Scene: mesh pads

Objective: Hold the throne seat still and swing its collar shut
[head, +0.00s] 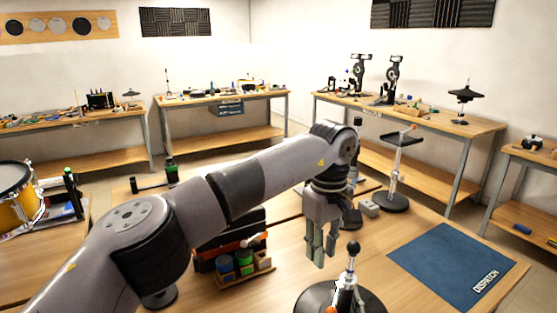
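The throne seat appears as a black round disc (309,298) at the bottom edge of the head view, lying on the near table and cut off by the frame. A short post with a black ball top (351,249) stands up from it. A light metal collar with an orange part (335,309) sits low around the post; whether it is shut is too small to tell. My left gripper (322,256) hangs pointing down, above and slightly left of the post, apart from it. Its fingers look spread with nothing between them. I do not make out my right gripper.
A blue dispatch mat (445,262) lies right of the seat. A wooden caddy with coloured rolls (245,277) stands left. Behind my gripper are a small grey box (368,208) and a black-based stand (393,202). A drum (15,200) is at far left.

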